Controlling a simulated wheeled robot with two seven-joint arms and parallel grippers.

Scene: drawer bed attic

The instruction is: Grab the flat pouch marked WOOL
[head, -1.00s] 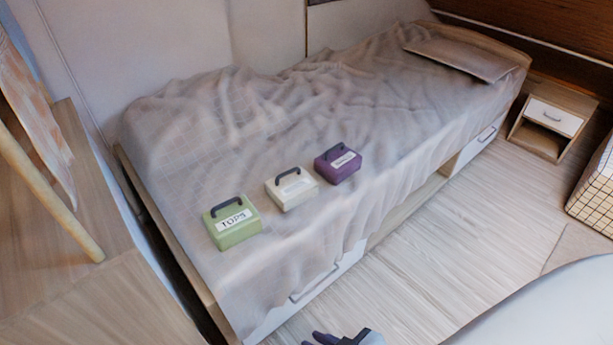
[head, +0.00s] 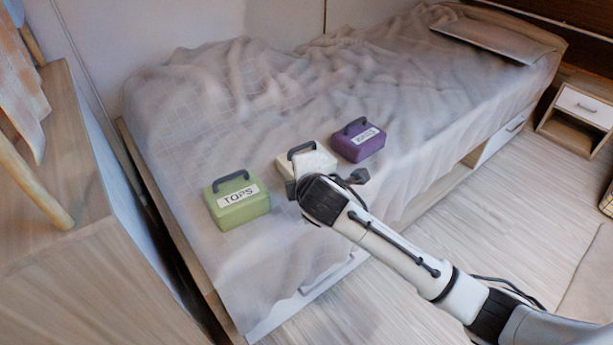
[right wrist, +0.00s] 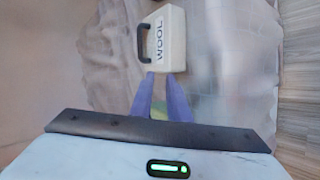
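The cream-white pouch marked WOOL (right wrist: 163,40) lies on the bed, with a dark handle. In the head view the cream pouch (head: 318,158) is the middle one of three and is partly hidden by my right arm. In the right wrist view my right gripper (right wrist: 160,78) has its two fingers apart, with their tips close to the pouch's labelled side. I cannot tell whether they touch it. Nothing is held between the fingers. My left gripper is not in view.
A green pouch marked TOPS (head: 237,203) lies to the left and a purple pouch (head: 358,143) to the right, both on the rumpled bed cover (head: 210,105). A wooden cabinet (head: 60,240) stands at the left. The bed behind the pouches is clear.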

